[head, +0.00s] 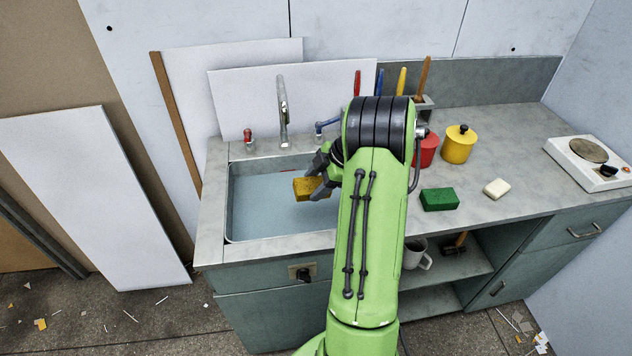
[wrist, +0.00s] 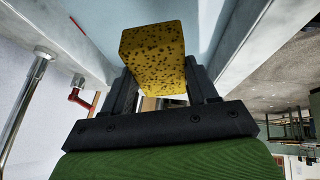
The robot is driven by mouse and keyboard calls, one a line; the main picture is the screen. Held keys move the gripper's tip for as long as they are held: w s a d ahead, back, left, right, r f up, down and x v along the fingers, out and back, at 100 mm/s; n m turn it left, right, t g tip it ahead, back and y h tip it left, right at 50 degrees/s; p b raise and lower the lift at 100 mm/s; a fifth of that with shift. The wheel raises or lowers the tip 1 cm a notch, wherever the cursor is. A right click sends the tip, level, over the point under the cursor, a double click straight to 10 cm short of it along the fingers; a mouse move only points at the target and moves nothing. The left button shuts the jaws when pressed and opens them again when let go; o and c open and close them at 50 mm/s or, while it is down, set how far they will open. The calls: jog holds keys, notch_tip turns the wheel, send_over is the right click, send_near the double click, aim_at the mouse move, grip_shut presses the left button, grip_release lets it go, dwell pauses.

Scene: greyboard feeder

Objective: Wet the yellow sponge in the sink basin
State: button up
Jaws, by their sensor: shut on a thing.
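The yellow sponge (head: 305,188) is held in my gripper (head: 319,180), above the right part of the sink basin (head: 250,216). In the wrist view the sponge (wrist: 155,58) sits between the two dark fingers of my gripper (wrist: 160,85), with pores on its face. The basin holds a flat, pale blue surface that looks like water. Whether the sponge touches it, I cannot tell. The tap (head: 283,115) stands behind the basin, with a red handle (head: 248,138) to its left and a blue handle (head: 328,125) to its right. My arm hides part of the basin's right side.
A green sponge (head: 439,199) and a white block (head: 497,188) lie on the counter to the right. A red pot (head: 427,150), a yellow pot (head: 459,144) and a hot plate (head: 590,162) stand farther back and right. White boards (head: 292,95) lean behind the sink.

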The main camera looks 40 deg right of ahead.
aim_at(306, 182)
dwell(0.3)
notch_tip(306, 182, up, 4)
jog(key=p, duration=0.3)
jog(key=shift+r, duration=0.1)
dwell(0.5)
